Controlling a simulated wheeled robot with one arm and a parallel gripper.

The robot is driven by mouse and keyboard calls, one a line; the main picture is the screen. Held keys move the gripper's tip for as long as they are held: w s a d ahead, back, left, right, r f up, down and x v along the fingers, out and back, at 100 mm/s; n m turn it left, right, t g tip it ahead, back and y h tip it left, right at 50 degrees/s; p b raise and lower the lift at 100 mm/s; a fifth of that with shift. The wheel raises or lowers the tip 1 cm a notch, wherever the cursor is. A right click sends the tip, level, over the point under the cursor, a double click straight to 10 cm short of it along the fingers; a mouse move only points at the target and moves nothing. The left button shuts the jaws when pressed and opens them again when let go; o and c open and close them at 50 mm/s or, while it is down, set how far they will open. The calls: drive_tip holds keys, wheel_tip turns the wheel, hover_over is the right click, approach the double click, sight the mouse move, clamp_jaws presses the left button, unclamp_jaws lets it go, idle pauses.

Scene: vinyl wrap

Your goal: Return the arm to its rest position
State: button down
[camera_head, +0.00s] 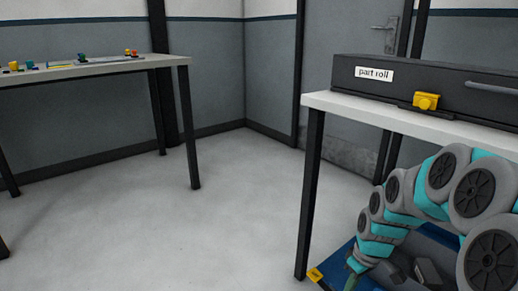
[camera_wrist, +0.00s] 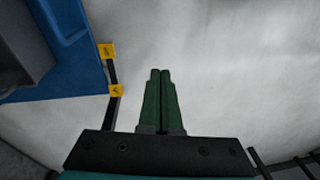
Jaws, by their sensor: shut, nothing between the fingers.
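My gripper shows in the wrist view (camera_wrist: 160,75), its two green fingers closed together with nothing between them. The pale grey floor lies beyond the fingertips. In the head view my arm (camera_head: 400,205), grey and teal, is folded at the lower right, in front of the right-hand table.
A white-topped table (camera_head: 318,101) at right bears a black box labelled "part roll" (camera_head: 395,92) with a yellow latch (camera_head: 426,101). Another table (camera_head: 110,67) at left holds small coloured items. A blue surface (camera_wrist: 75,50) with yellow tags lies left of my fingers. Open floor (camera_head: 160,220) lies between the tables.

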drive_tip(key=s+a+r+m+p, duration=0.2)
drive_tip(key=s+r, duration=0.3)
drive_tip(key=s, duration=0.3)
drive_tip(key=s+a+r+m+g+h+p, duration=0.1)
drive_tip(key=s+a+r+m, duration=0.1)
drive_tip(key=s+r, duration=0.3)
drive_tip(key=s+a+r+m+g+p, duration=0.1)
drive_tip(key=s+a+r, duration=0.3)
drive_tip(key=s, duration=0.9)
drive_tip(key=shift+s+a+r+m+h+p, duration=0.25)
drive_tip(key=shift+r+m+p, duration=0.25)
drive_tip(key=shift+r+p, duration=0.3)
